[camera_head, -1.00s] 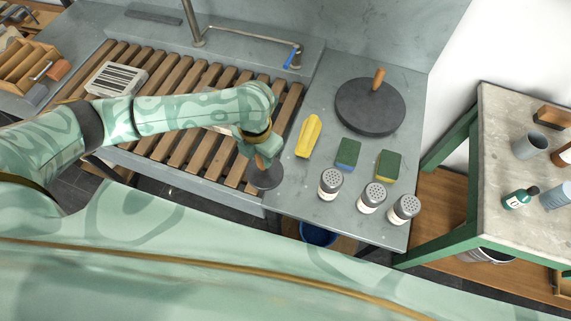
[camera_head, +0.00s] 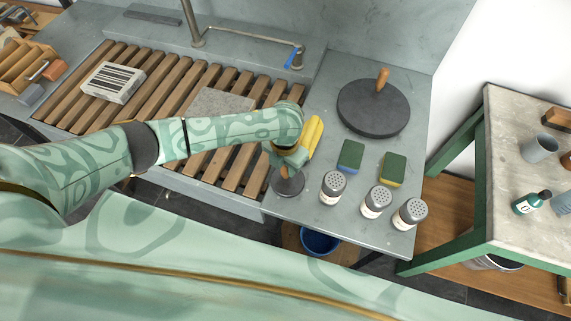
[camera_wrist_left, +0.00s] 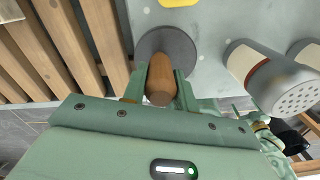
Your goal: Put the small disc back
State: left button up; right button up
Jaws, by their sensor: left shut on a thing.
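The small disc (camera_head: 288,183) is dark grey and round, with an upright wooden handle. It is at the front left of the grey stone counter, just right of the wooden slats. My left gripper (camera_head: 287,165) is shut on its handle from above. In the left wrist view the handle (camera_wrist_left: 161,82) stands between the two fingers, with the disc (camera_wrist_left: 180,42) beyond it. I cannot tell whether the disc touches the counter. A large dark disc (camera_head: 372,110) with a wooden handle stands at the counter's back. My right gripper is not in view.
A yellow object (camera_head: 313,135) lies behind my left gripper. Two sponges (camera_head: 351,155) (camera_head: 393,168) and three shaker jars (camera_head: 333,187) (camera_head: 376,201) (camera_head: 410,213) stand to the right. The slatted rack (camera_head: 232,165) is left. A blue bucket (camera_head: 320,240) is below the counter's front edge.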

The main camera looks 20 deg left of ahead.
pick_arm(q)
jog(key=o, duration=1)
notch_tip(320, 180, up, 12)
jog(key=p, duration=0.3)
jog(key=shift+p, duration=0.3)
jog(key=shift+s, duration=0.1)
